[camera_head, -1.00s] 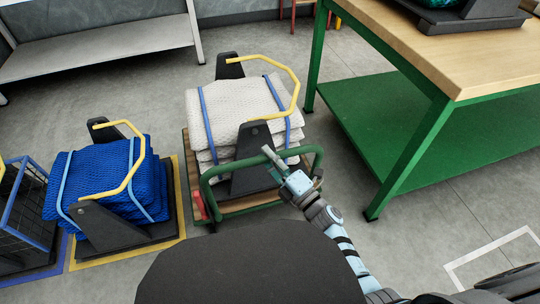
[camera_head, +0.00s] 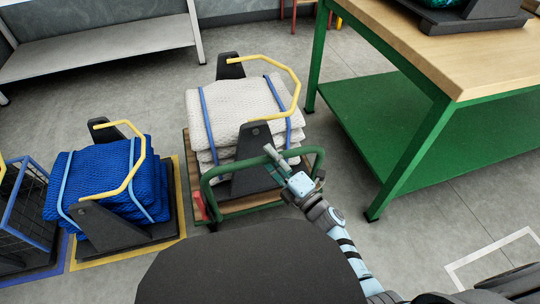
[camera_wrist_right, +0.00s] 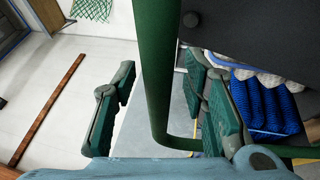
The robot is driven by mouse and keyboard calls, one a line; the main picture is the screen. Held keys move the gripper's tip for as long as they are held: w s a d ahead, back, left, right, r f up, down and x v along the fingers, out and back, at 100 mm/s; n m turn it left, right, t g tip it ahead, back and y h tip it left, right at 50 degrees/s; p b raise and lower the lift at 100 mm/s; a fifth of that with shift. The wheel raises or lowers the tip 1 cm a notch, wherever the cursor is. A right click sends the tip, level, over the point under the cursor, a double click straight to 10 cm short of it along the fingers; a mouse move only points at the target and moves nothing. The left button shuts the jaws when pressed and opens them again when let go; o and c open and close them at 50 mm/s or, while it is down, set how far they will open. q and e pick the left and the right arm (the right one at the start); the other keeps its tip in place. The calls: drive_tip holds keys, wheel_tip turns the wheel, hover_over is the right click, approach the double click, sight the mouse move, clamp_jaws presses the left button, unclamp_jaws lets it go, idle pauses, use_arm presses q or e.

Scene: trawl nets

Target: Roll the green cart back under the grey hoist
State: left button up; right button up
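The green cart (camera_head: 214,203) stands on the floor in the middle of the head view, with a wooden deck and a green tube handle (camera_head: 236,165). It carries a folded white net (camera_head: 240,103) in a black cradle with a yellow bail. My right gripper (camera_head: 279,160) is at the right part of the handle. In the right wrist view, the handle's green bar (camera_wrist_right: 157,70) runs between the open fingers of the gripper (camera_wrist_right: 160,95), with gaps visible on both sides. My left gripper is in neither current view. No grey hoist shows.
A blue net (camera_head: 100,180) in a black cradle sits left of the cart, inside a yellow floor outline. A blue-framed wire cage (camera_head: 25,210) is farther left. A green-legged workbench (camera_head: 437,130) stands close on the right. Grey floor (camera_head: 330,185) is bare between cart and bench.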

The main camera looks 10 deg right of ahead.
drive_tip(key=v, duration=1.1)
drive_tip(key=shift+d, duration=0.15)
drive_tip(key=shift+s, duration=0.15)
